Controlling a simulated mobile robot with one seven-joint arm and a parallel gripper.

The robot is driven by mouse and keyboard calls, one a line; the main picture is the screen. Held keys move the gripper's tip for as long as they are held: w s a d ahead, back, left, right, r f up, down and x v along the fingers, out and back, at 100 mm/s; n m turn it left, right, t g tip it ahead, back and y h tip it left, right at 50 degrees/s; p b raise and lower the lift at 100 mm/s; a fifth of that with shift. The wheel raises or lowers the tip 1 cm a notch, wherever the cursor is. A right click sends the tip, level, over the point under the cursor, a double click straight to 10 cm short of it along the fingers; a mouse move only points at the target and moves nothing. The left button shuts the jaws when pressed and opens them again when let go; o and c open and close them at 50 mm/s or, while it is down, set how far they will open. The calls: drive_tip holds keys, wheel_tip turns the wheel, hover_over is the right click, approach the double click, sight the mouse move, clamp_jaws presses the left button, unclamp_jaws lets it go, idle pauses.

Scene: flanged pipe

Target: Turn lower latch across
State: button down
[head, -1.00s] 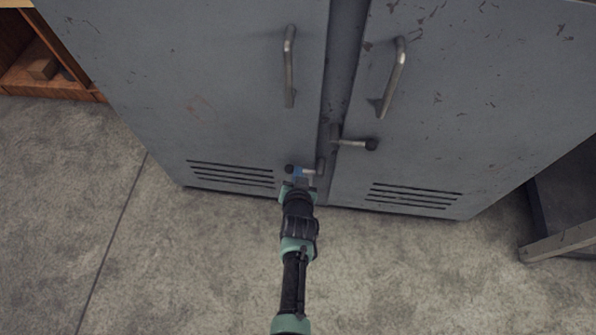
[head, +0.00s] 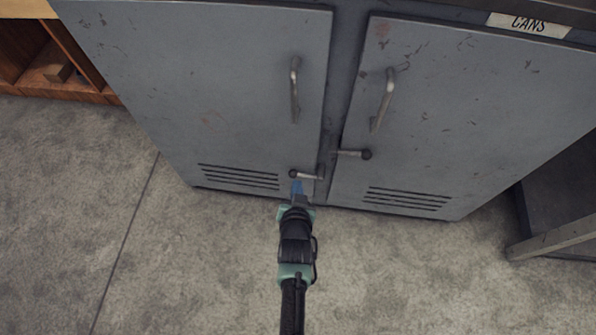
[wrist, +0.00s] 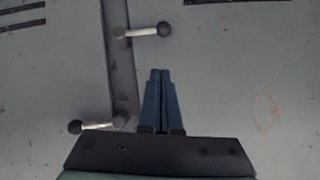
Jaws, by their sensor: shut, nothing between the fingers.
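The lower latch (head: 308,176) is a short metal bar with a dark knob at its left end. It lies nearly level beside the seam between the two cabinet doors, its knob over the left door. In the wrist view, which looks turned round, this latch (wrist: 142,31) is at the top with its knob to the right. My gripper (head: 297,186) shows just under the latch in the head view. Its blue fingers (wrist: 160,72) are together and empty, apart from the bar in the wrist view. The upper latch (head: 350,153) points right over the right door.
The grey cabinet has two upright handles (head: 295,90) (head: 383,100) above the latches and vent slots (head: 238,178) low on each door. A CANS label (head: 529,24) is at top right. A wooden shelf (head: 60,75) stands at left. The concrete floor in front is clear.

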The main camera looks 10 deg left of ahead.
drive_tip(key=p+v, duration=0.1)
drive_tip(key=v, duration=0.1)
drive_tip(key=shift+s+a+r, duration=0.1)
drive_tip(key=shift+s+r, duration=0.1)
drive_tip(key=shift+s, duration=0.15)
idle(0.4)
